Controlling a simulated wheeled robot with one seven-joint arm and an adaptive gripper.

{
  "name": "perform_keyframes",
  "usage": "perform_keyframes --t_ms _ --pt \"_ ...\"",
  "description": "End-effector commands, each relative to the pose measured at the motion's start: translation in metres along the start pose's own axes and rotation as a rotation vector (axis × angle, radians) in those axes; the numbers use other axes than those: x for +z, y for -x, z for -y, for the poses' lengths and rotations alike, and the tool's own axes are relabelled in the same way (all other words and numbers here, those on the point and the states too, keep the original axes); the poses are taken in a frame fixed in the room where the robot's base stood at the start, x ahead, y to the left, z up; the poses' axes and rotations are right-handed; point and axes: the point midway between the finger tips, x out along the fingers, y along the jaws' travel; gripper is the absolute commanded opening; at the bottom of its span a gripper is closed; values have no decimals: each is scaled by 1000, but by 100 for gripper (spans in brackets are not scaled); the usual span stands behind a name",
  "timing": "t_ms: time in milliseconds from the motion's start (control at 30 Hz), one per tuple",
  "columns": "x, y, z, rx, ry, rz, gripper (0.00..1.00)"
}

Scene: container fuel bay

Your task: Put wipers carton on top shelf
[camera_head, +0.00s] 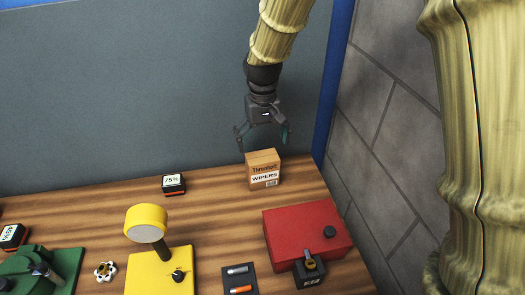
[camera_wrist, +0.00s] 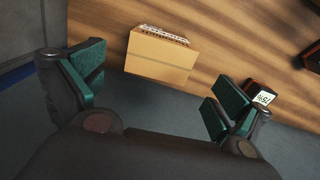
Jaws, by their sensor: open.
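The wipers carton (camera_head: 263,170) is a small brown box with a white "WIPERS" label, upright on the wooden bench near its back right. My gripper (camera_head: 263,140) is open and empty just above the carton, fingers pointing down. In the wrist view the carton (camera_wrist: 160,52) shows its plain brown top, ahead of and between the two green-padded fingers of my gripper (camera_wrist: 155,95). No finger appears to touch it. No top shelf is visible in either view.
A black 75% display (camera_head: 173,184) stands left of the carton. A red box (camera_head: 300,232) is in front of it, with a yellow lamp unit (camera_head: 147,222) and a green device (camera_head: 50,270) further left. A grey block wall (camera_head: 375,120) bounds the right.

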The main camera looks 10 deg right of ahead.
Motion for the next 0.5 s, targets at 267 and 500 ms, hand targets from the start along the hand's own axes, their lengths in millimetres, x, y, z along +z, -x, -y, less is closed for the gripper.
perform_keyframes --t_ms 267,500 --pt "-3 10 1 3 0 5 100" --pt "-7 0 1 1 -1 3 100"
